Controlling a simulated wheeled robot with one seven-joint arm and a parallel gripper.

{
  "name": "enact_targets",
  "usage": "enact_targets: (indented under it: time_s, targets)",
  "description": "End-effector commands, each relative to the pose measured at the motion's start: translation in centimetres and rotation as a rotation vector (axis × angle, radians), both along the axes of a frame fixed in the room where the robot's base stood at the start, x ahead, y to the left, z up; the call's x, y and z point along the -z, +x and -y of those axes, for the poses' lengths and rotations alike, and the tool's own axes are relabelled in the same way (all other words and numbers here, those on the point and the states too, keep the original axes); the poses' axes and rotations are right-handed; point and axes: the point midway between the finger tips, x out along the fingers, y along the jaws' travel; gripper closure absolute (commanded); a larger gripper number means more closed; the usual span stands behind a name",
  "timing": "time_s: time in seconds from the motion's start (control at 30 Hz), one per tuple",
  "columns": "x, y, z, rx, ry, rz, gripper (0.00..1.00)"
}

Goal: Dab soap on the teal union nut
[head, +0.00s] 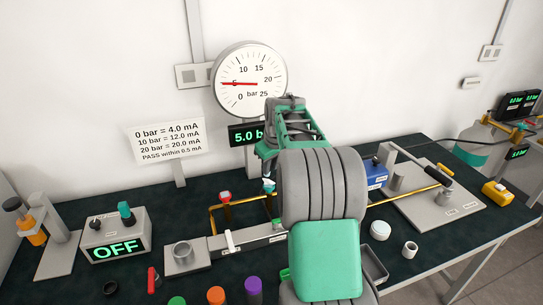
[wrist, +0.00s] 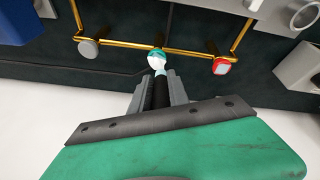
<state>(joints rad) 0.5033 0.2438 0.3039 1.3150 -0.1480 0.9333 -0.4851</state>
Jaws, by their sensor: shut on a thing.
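The teal union nut (wrist: 157,52) sits on a brass pipe (wrist: 190,51) in the wrist view, between a grey fitting (wrist: 88,47) and a red-rimmed one (wrist: 222,65). My gripper (wrist: 159,88) is shut on a brush with a black handle (wrist: 160,94). The brush's pale tip (wrist: 157,64) points at the teal nut and overlaps it; I cannot tell whether it touches. In the head view a small teal and white piece (head: 269,186) shows beside my arm, which hides the gripper's fingers and most of the brush.
A round gauge (head: 249,79) stands behind the bench, with a sign (head: 167,139) to its left. A switch box reading OFF (head: 115,239) is at the left. Coloured caps, such as an orange one (head: 216,295), line the front. A lever fixture (head: 430,195) is at the right.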

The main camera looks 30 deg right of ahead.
Motion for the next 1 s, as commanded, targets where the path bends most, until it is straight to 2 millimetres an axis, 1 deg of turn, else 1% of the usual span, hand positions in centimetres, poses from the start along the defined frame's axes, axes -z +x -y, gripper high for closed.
enact_targets:
  time_s: [0.03, 0.1, 0.27, 1.0]
  targets:
    - [-0.8, 0.1, -0.1, -0.001, 0.0, 0.001, 1.0]
    - [-1.5, 0.1, -0.1, -0.003, -0.001, 0.002, 1.0]
    - [-2.3, 0.1, -0.3, -0.004, 0.0, 0.001, 1.0]
    - [-2.2, 0.1, -0.3, -0.004, 0.0, 0.001, 1.0]
